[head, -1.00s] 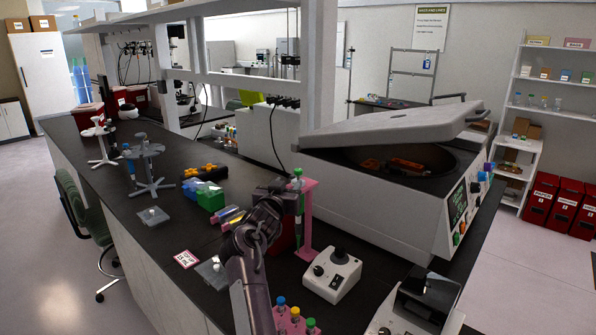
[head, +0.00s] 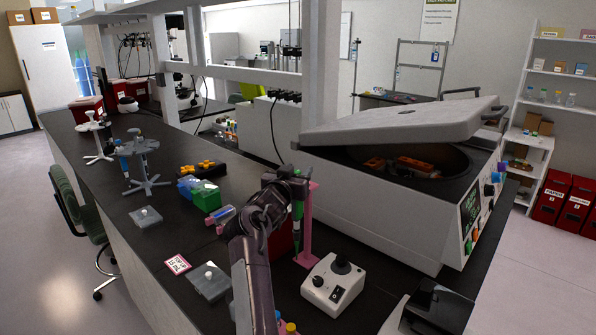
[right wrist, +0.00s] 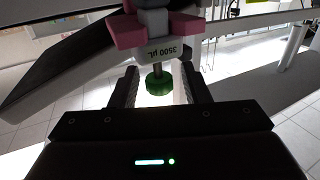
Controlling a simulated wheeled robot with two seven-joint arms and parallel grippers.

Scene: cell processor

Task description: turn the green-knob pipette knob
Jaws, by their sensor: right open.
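The green-knob pipette (head: 298,213) hangs upright in a pink stand (head: 307,230) on the black bench. In the right wrist view its green knob (right wrist: 159,83) sits between the two fingers of my right gripper (right wrist: 160,88), with a gap on each side. In the head view my right gripper (head: 285,177) is at the pipette's top and hides the knob. It is open. My left gripper is out of view.
A white centrifuge (head: 370,215) with its lid raised stands right of the stand. A small mixer (head: 333,285) stands in front.

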